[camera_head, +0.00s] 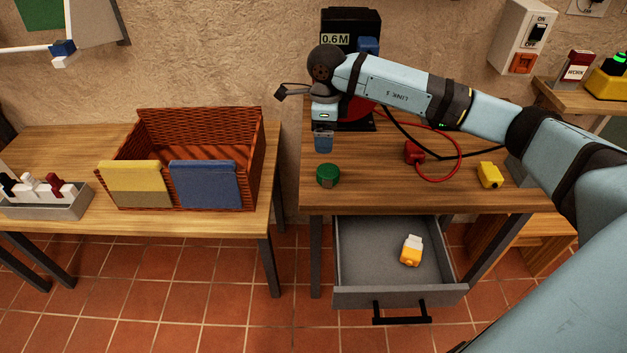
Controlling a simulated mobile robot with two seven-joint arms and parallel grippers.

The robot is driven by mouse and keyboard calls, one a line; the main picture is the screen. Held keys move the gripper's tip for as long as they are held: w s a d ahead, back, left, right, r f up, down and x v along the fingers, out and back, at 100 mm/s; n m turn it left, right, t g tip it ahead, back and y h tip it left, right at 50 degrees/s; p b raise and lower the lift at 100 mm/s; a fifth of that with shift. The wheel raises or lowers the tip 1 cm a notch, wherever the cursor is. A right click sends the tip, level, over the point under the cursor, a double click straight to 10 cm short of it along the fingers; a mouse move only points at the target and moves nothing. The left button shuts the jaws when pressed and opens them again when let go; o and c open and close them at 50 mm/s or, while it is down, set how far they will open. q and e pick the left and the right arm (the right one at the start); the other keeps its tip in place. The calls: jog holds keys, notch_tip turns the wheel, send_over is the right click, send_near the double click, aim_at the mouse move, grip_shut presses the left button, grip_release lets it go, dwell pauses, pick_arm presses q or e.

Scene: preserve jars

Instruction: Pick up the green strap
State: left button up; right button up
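The green strap (328,175) is a small, dark green, rounded coil lying on the front left of the right-hand wooden table (390,190). My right arm reaches in from the right, and its gripper (323,146) points down just above and behind the strap. My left gripper is not in view.
A red cable (461,150) and a yellow block (489,175) lie on the table to the right. An open grey drawer (365,262) below holds an orange and white item (411,250). A wicker basket (185,140) stands on the left table.

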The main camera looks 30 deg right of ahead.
aim_at(328, 170)
notch_tip(328, 170, down, 8)
jog(key=shift+s+r, duration=0.1)
jog(key=shift+r, duration=0.15)
jog(key=f, duration=0.5)
jog(key=shift+s+d, duration=0.35)
jog(key=shift+d, duration=0.05)
jog(key=c, duration=1)
